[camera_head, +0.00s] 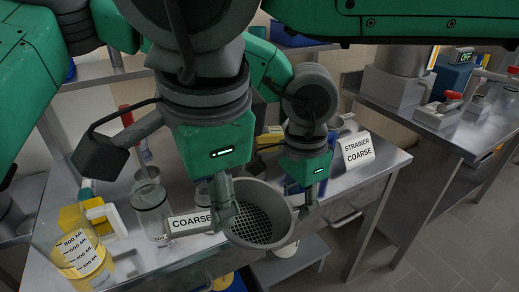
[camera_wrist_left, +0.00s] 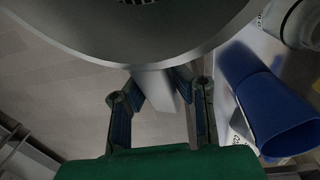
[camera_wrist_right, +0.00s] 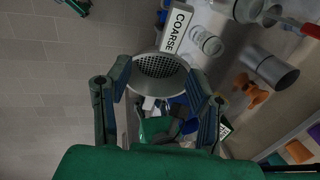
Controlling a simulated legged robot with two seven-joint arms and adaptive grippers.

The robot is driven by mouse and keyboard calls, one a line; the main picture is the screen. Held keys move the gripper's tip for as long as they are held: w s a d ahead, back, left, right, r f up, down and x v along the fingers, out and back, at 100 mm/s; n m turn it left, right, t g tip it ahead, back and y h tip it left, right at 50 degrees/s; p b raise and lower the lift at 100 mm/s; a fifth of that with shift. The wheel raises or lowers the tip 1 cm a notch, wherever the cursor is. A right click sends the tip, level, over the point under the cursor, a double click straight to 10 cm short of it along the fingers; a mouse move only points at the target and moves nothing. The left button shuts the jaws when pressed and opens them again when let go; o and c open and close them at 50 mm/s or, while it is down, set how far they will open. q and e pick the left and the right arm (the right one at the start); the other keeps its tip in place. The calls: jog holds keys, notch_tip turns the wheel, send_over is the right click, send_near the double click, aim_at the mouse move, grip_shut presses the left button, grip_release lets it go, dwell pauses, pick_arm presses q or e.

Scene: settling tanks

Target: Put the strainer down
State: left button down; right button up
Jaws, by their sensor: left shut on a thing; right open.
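The strainer (camera_head: 260,214) is a grey round bowl with a perforated bottom. It is held in the air near the front edge of the bench, and it also shows in the left wrist view (camera_wrist_left: 150,45) and the right wrist view (camera_wrist_right: 158,68). My left gripper (camera_head: 308,205) is shut on a small tab at its rim, seen between the fingers in the left wrist view (camera_wrist_left: 163,90). My right gripper (camera_head: 225,218) is open; in the right wrist view the strainer shows beyond its spread fingers (camera_wrist_right: 165,85). A white sign reading STRAINER COARSE (camera_head: 357,151) stands on the bench's right part.
A COARSE sign (camera_head: 190,222), a clear cylinder (camera_head: 152,212) and a yellow-filled graduated beaker (camera_head: 82,258) stand on the metal bench (camera_head: 130,262). A blue container (camera_wrist_left: 268,100) is close to the left gripper. A second bench (camera_head: 440,135) stands right, across open floor.

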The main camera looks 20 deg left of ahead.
aim_at(209, 224)
pick_arm(q)
jog(key=shift+a, duration=0.3)
pick_arm(e)
jog(key=x, duration=0.4)
jog(key=shift+a, duration=0.3)
pick_arm(q)
jog(key=shift+d, duration=0.8)
jog(key=shift+a, duration=0.55)
pick_arm(e)
jog(key=x, duration=0.5)
jog(key=shift+d+f, duration=0.2)
jog(key=shift+f, duration=0.05)
pick_arm(q)
jog(key=shift+a, duration=0.15)
pick_arm(e)
jog(key=shift+a, duration=0.1)
jog(key=c, duration=0.7)
grip_shut()
pick_arm(q)
jog(key=shift+d, duration=0.2)
jog(key=c, duration=1.3)
grip_release()
jog(key=shift+d, duration=0.2)
jog(key=shift+c, duration=0.2)
jog(key=shift+d, duration=0.3)
pick_arm(e)
jog(key=shift+d+r, duration=0.1)
jog(key=shift+d, duration=0.6)
